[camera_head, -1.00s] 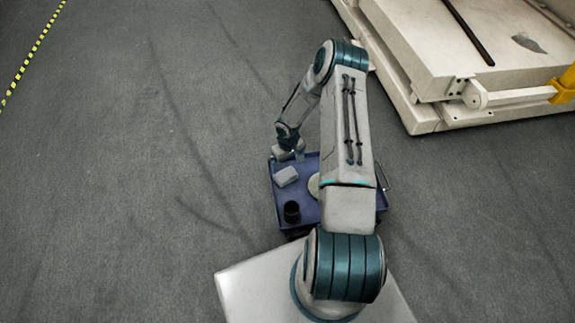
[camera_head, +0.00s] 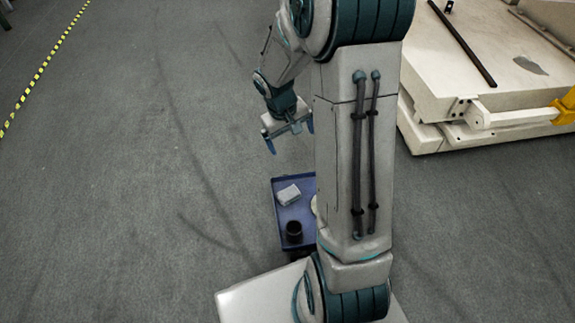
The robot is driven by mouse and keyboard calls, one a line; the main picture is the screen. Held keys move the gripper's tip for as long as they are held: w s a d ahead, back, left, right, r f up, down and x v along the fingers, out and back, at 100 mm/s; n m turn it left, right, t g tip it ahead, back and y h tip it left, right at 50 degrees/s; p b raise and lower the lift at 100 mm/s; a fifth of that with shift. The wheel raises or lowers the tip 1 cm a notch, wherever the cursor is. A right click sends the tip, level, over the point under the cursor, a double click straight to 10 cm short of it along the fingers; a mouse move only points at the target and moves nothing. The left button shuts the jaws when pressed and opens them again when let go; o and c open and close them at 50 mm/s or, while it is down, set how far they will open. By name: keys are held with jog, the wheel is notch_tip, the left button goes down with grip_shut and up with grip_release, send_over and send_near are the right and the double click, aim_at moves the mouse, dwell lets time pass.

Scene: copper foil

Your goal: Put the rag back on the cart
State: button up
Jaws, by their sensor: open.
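The cart (camera_head: 282,183) is a small dark blue tray cart on the floor, partly hidden on its right by my arm. A folded light grey cloth, which looks like the rag (camera_head: 289,195), lies on its top tray near the left side. My gripper (camera_head: 290,143) is open and empty. It hangs in the air above and beyond the cart's far edge, apart from the rag.
A dark cup (camera_head: 294,232) stands on the tray nearer to me. A pale round thing on the tray is mostly behind my arm. A large cream machine (camera_head: 450,80) with a yellow part fills the upper right. The grey floor at left is clear, with yellow-black tape (camera_head: 45,70).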

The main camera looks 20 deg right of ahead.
jog(key=s+a+r, duration=0.2)
jog(key=s+r, duration=0.2)
jog(key=s, duration=0.2)
jog(key=s+a+r+y, duration=0.1)
jog(key=s+a+r, duration=0.2)
jog(key=s+r, duration=0.1)
jog(key=s+a+r+m+t+y, duration=0.1)
jog(key=s+a+r, duration=0.2)
jog(key=s, duration=0.4)
jog(key=shift+s+r, duration=0.35)
jog(key=shift+r, duration=0.1)
